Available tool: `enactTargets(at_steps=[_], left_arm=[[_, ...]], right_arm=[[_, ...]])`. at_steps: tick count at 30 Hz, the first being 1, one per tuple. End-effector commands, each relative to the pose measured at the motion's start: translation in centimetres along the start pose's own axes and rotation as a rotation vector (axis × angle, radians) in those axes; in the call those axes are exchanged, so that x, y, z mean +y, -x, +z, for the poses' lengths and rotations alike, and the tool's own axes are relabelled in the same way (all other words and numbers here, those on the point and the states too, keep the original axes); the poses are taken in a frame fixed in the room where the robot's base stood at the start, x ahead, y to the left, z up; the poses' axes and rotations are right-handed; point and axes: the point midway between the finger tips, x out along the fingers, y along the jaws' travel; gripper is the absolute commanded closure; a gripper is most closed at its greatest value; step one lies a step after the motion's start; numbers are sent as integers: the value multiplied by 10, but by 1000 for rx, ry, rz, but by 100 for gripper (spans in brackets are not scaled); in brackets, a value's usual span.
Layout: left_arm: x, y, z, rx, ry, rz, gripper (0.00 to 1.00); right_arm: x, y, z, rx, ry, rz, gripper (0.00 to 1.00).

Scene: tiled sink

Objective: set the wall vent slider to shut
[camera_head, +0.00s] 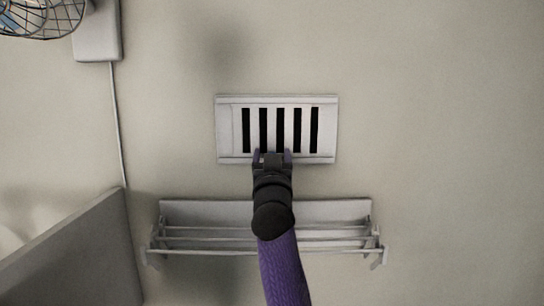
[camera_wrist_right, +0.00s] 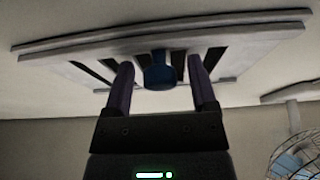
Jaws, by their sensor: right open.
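The white wall vent (camera_head: 328,129) is on the wall at the middle of the head view. Several dark upright slots show in it, so it stands at least partly open. My right gripper (camera_head: 272,155) is at the vent's lower edge and hides part of it. In the right wrist view the vent (camera_wrist_right: 230,38) spans the top. A round blue slider knob (camera_wrist_right: 159,72) sticks out from it, between the two spread purple fingers of my right gripper (camera_wrist_right: 161,64). Gaps show on both sides of the knob. The knob is hidden in the head view. My left gripper is not in view.
A white wall rack (camera_head: 340,210) with rails is just below the vent, behind my right arm. A wire fan (camera_head: 40,15) on a white box (camera_head: 97,30) with a cord is at the upper left. A grey panel (camera_head: 80,255) stands lower left. Wall right of the vent is clear.

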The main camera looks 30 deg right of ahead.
Motion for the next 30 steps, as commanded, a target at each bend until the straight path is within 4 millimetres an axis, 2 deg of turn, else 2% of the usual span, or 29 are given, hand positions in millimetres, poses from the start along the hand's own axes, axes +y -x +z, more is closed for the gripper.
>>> enactTargets(at_steps=[2, 12, 30], left_arm=[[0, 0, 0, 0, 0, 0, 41], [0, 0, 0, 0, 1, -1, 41], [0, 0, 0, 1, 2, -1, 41]], right_arm=[[0, 0, 0, 0, 0, 0, 27], [0, 0, 0, -1, 0, 0, 99], [0, 0, 0, -2, 0, 0, 100]])
